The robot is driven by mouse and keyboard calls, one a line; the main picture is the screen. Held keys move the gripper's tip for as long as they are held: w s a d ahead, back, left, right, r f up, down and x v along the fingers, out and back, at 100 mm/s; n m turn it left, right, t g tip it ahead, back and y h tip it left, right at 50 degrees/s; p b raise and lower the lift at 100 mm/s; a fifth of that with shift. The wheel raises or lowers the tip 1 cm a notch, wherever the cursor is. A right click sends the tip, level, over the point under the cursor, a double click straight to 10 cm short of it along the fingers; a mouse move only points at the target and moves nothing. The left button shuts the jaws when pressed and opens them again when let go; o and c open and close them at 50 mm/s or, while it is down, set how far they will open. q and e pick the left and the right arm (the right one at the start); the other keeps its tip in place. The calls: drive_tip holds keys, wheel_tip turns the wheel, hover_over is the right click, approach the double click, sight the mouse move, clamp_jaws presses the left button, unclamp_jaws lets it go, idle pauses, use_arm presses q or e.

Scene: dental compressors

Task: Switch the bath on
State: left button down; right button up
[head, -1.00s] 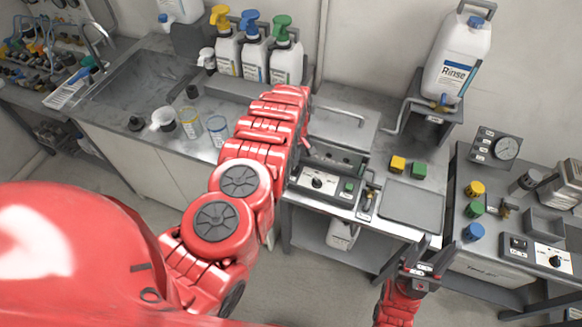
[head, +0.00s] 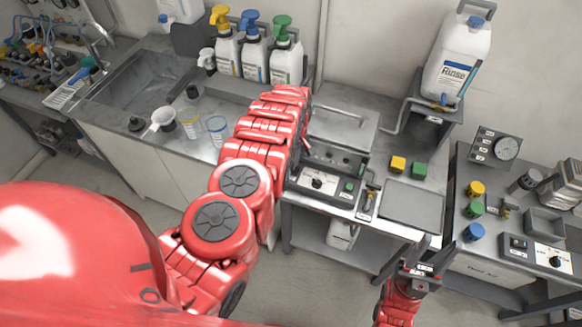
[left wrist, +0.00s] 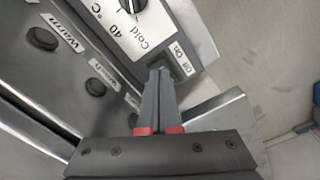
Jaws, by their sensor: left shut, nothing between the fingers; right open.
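The bath (head: 345,128) is a metal box with a handled lid on the middle bench. In the head view my left arm hides most of this gripper. My right gripper (head: 434,248) is open and empty, in front of the bench.
A grey tray (head: 412,204) and yellow (head: 397,164) and green (head: 420,169) blocks lie right of the bath. A Rinse jug (head: 458,58) stands on a raised stand behind. Spray bottles (head: 254,55) stand behind my left arm. Another bench with controls is at the right.

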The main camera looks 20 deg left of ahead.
use_arm(q)
drive_tip(key=shift+f+b, duration=0.75)
drive_tip(key=shift+f, duration=0.25)
idle(0.8)
drive_tip(key=shift+r, duration=0.1)
drive_tip(key=shift+r+p, duration=0.7)
drive_tip(key=shift+r, duration=0.15)
drive_tip(key=shift+r+p, duration=1.6)
drive_tip(key=shift+r, duration=1.05)
drive_tip(key=shift+f, duration=0.1)
